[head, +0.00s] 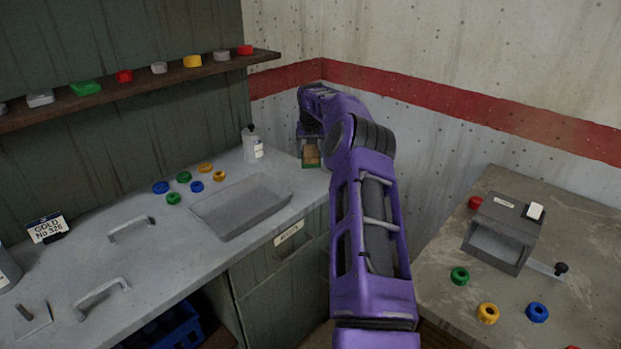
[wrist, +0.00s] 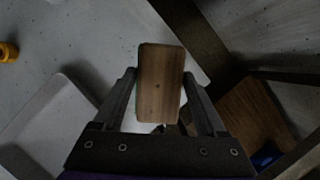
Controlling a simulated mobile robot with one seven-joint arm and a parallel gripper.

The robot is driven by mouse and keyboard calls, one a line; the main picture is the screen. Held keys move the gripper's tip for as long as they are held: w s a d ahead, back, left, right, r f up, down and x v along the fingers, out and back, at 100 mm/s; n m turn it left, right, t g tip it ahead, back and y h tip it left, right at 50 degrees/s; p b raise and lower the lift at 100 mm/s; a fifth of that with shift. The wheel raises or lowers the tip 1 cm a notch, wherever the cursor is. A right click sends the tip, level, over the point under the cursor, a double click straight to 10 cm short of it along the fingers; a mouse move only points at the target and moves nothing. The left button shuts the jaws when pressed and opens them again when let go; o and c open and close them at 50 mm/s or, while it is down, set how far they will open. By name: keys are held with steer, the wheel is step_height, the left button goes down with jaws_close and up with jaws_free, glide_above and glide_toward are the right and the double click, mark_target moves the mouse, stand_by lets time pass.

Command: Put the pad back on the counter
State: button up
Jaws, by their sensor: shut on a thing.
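The pad (head: 311,157) is a small block with a brown wooden face and a green edge. My gripper (head: 311,146) is shut on it at the back right end of the counter (head: 165,265), close to the wall corner. In the wrist view the pad (wrist: 160,85) sits between the two fingers of my gripper (wrist: 160,76), wooden face toward the camera. It overlaps the counter's edge in that view. I cannot tell whether it touches the counter top. My arm hides part of the counter's right end.
A white bottle (head: 252,146) stands just left of the gripper. A sunken basin (head: 240,207) lies in front of it, with several coloured rings to its left. A shelf (head: 150,87) runs above. A separate table (head: 440,285) with a grey box (head: 503,232) stands right.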

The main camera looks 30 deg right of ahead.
mark_target(311, 155)
step_height(311, 155, down, 8)
steer(key=shift+r, duration=0.1)
stand_by(0.4)
steer(key=shift+f, duration=0.2)
steer(key=o, duration=1.5)
steer(key=shift+r, duration=0.3)
steer(key=v, duration=1.1)
steer(key=shift+s+a+r, duration=0.1)
steer(key=shift+a+r, duration=0.1)
steer(key=shift+r, duration=0.15)
